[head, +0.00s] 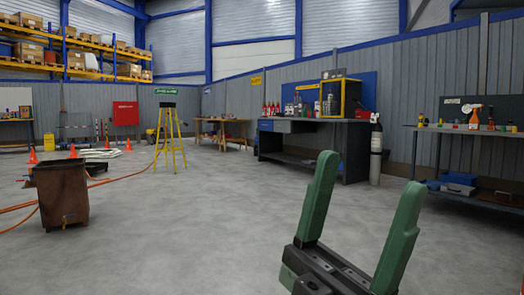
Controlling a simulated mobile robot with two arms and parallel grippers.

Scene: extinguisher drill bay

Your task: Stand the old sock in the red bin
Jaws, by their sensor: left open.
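My left gripper (371,170) is at the lower right of the head view, with its two green fingers apart. Nothing shows between the fingers, and it is over open floor. I cannot make out an old sock anywhere. No plainly red bin shows; a rusty reddish-brown bin (62,193) stands upright on the floor at the left, well apart from the gripper. The inside of this bin is mostly hidden. My right gripper is not in view.
Orange hoses (118,179) lie behind the bin. A yellow stepladder (170,139) stands mid-left, with orange cones (33,155) further left. A workbench (352,152), a grey cylinder (376,155) and a shelf table (462,133) line the right wall. The middle floor is clear.

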